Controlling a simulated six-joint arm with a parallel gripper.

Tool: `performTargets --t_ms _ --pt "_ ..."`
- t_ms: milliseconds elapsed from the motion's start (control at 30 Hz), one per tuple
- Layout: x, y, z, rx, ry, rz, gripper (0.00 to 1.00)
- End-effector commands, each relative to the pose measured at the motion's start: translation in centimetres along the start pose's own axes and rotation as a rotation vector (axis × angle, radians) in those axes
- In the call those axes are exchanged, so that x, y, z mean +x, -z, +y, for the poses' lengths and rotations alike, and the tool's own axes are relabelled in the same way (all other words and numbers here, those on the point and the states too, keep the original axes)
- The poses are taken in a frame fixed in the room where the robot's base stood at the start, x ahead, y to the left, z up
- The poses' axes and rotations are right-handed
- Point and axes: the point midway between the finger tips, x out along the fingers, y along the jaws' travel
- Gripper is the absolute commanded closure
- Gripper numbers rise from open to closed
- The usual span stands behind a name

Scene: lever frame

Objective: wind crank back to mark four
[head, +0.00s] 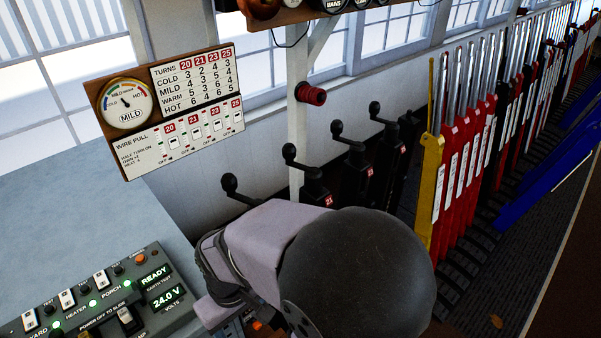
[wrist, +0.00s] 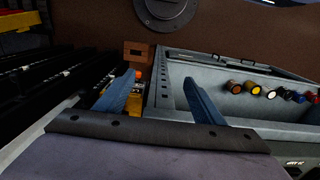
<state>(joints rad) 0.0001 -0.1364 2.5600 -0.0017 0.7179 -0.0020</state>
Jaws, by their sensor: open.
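Several black cranks with round knobs stand in a row along the wall in the head view. The nearest crank (head: 240,190) is partly hidden by my arm. Behind it are the crank tagged 21 (head: 305,172), the crank tagged 23 (head: 352,145) and the farthest crank (head: 378,116). I cannot read any turn mark on them. My gripper (wrist: 160,82) shows in the wrist view as two blue fingers spread apart, with no crank between them. In the head view my arm hides most of it. A turns board (head: 196,78) has columns 20, 21, 23, 25; its dial label reads MILD.
A grey control panel (head: 105,295) with lit displays sits at lower left on a pale desk (head: 60,215). Tall levers (head: 470,150) in yellow, red, black and blue stand to the right. In the wrist view, a grey case (wrist: 232,75) with coloured knobs lies beyond the right finger.

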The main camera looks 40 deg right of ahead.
Motion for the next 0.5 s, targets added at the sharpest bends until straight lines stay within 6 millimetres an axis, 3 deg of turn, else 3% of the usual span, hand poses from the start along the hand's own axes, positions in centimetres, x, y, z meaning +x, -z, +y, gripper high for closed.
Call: performTargets --t_ms 333,500 --pt "0.3 0.0 -0.1 -0.001 0.001 -0.001 0.38" --pt "2.1 -0.1 -0.4 -0.007 0.011 -0.004 0.38"
